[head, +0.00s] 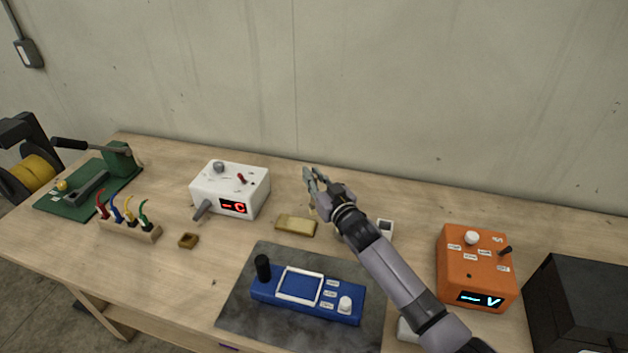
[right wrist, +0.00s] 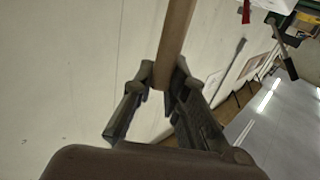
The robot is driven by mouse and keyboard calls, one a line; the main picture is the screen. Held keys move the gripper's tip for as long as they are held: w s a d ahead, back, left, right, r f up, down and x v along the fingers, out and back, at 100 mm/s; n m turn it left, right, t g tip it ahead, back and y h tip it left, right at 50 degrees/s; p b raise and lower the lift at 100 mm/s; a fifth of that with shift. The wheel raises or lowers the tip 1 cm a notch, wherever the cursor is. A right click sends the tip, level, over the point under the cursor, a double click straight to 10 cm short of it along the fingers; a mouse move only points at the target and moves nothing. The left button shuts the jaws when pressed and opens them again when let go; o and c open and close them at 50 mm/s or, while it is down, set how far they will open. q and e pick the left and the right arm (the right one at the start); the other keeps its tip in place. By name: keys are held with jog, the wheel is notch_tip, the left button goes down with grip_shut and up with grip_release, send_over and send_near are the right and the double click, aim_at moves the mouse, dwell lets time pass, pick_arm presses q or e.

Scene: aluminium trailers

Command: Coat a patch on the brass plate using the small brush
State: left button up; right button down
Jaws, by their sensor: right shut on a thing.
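The brass plate (head: 296,225) is a small flat gold-coloured block lying on the bench, left of my right arm. My right gripper (head: 312,183) is raised above the bench, just behind and above the plate. In the right wrist view the gripper (right wrist: 163,80) is shut on a brown wooden stick (right wrist: 176,38), which looks like the small brush's handle. The bristles cannot be made out. In the head view the stick is mostly hidden by the gripper. My left gripper is out of view.
A white box with a red display (head: 229,188) stands left of the plate, a blue device (head: 307,290) on a dark mat (head: 237,314) in front. An orange box (head: 476,268) and black box (head: 574,300) stand right.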

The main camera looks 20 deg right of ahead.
notch_tip(320, 180, up, 2)
jog(key=shift+d+r+p, duration=0.1)
jog(key=shift+r+p, duration=0.05)
jog(key=shift+p, duration=0.45)
dwell(0.4)
